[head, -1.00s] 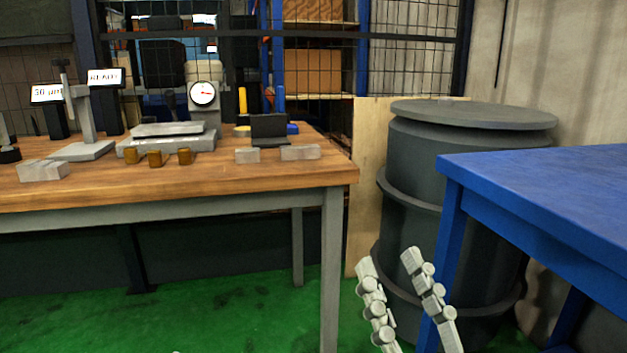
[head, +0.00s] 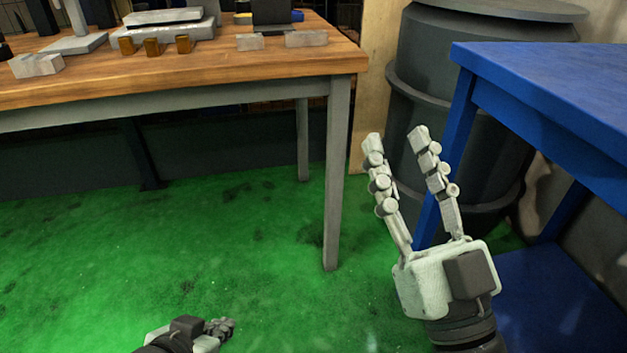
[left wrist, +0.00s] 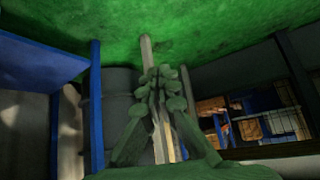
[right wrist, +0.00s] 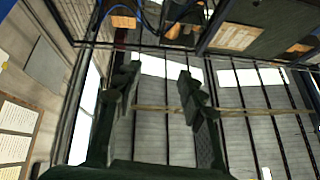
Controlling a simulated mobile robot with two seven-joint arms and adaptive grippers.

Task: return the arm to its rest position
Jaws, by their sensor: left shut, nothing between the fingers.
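My left gripper (head: 222,328) shows at the bottom of the head view, low over the green floor, with its fingers together and pointing right. In the left wrist view its fingers (left wrist: 165,90) are closed against each other with nothing between them. My right gripper (head: 400,138) is raised in front of the dark drum, beside the blue table's leg. Its two fingers are spread and point up. In the right wrist view the fingers (right wrist: 158,85) stand apart with an empty gap, facing the ceiling side of the room.
A wooden workbench (head: 200,86) with gauges and small blocks stands at the back left. A blue table (head: 560,85) is on the right, near my right gripper. A dark drum (head: 410,110) stands between them. The green floor (head: 200,240) in front is clear.

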